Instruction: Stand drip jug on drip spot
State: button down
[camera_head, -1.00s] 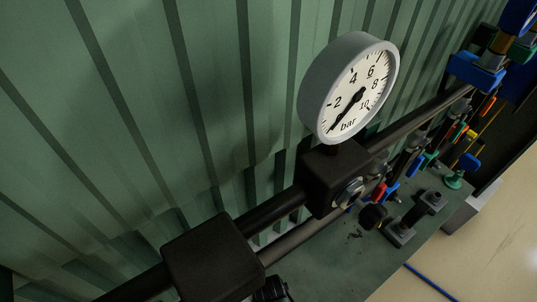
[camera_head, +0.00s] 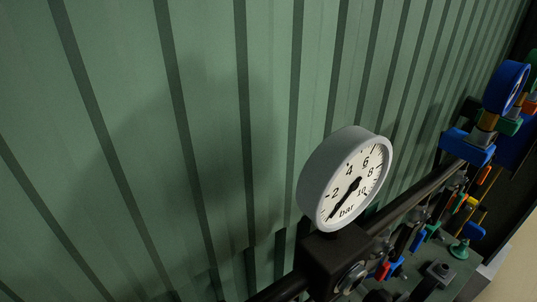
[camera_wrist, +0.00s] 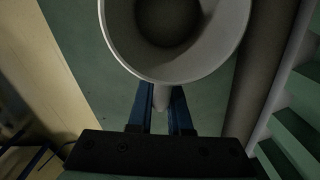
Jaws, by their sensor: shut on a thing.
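A pale grey round vessel, which I take as the drip jug (camera_wrist: 218,38), fills the top middle of the wrist view. I look down into its open mouth; the inside is dark and its top edge is cut off by the frame. My gripper (camera_wrist: 162,95) has its two blue fingers on either side of the jug's pale handle, shut on it. Neither jug nor gripper shows in the head view. I cannot make out the drip spot in either view.
In the head view a pressure gauge (camera_head: 346,180) stands on a dark pipe run before a green corrugated wall (camera_head: 200,110). Blue valves (camera_head: 468,146) and coloured fittings crowd the right. In the wrist view a dark pipe (camera_wrist: 262,65) runs close right of the jug, over green surface.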

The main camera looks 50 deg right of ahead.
jog(key=shift+f+b, duration=0.55)
jog(key=shift+f, duration=0.05)
dwell(0.9)
jog(key=c, duration=0.8)
grip_release()
jog(key=shift+o, duration=0.2)
jog(key=shift+r, duration=0.2)
jog(key=shift+r+p, duration=3.8)
jog(key=shift+p, duration=0.25)
jog(key=shift+w, duration=0.1)
jog(key=shift+w+r, duration=0.1)
jog(key=shift+r, duration=0.05)
